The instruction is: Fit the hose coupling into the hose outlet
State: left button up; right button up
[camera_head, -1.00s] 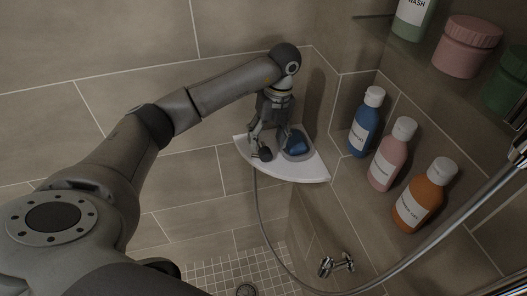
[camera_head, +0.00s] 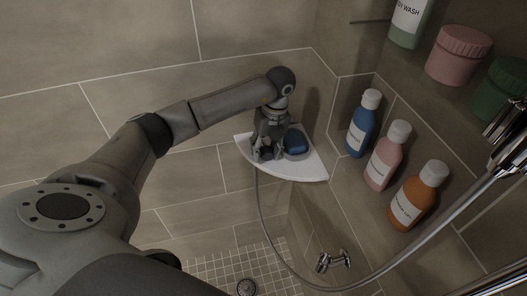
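My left gripper (camera_head: 268,153) points down over the white corner shelf (camera_head: 305,171), its fingers low by the shelf top. A small dark piece, which looks like the hose coupling (camera_head: 265,154), shows at the fingers. It is too small and dark to tell whether they grip it. The grey hose (camera_head: 262,215) hangs from the shelf's front edge there, loops down and rises to the right. A chrome fitting (camera_head: 333,262) sits low on the wall; I cannot tell whether it is the hose outlet. My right gripper is not in view.
A blue item (camera_head: 296,142) lies on the shelf, close right of the gripper. Blue (camera_head: 362,125), pink (camera_head: 388,157) and orange (camera_head: 418,196) bottles stand along the right wall. A chrome shower head (camera_head: 508,150) is at the right edge. A drain (camera_head: 246,287) is in the tiled floor.

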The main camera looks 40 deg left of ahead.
pick_arm(q)
jog(key=shift+s+f, duration=0.15)
jog(key=shift+f, duration=0.15)
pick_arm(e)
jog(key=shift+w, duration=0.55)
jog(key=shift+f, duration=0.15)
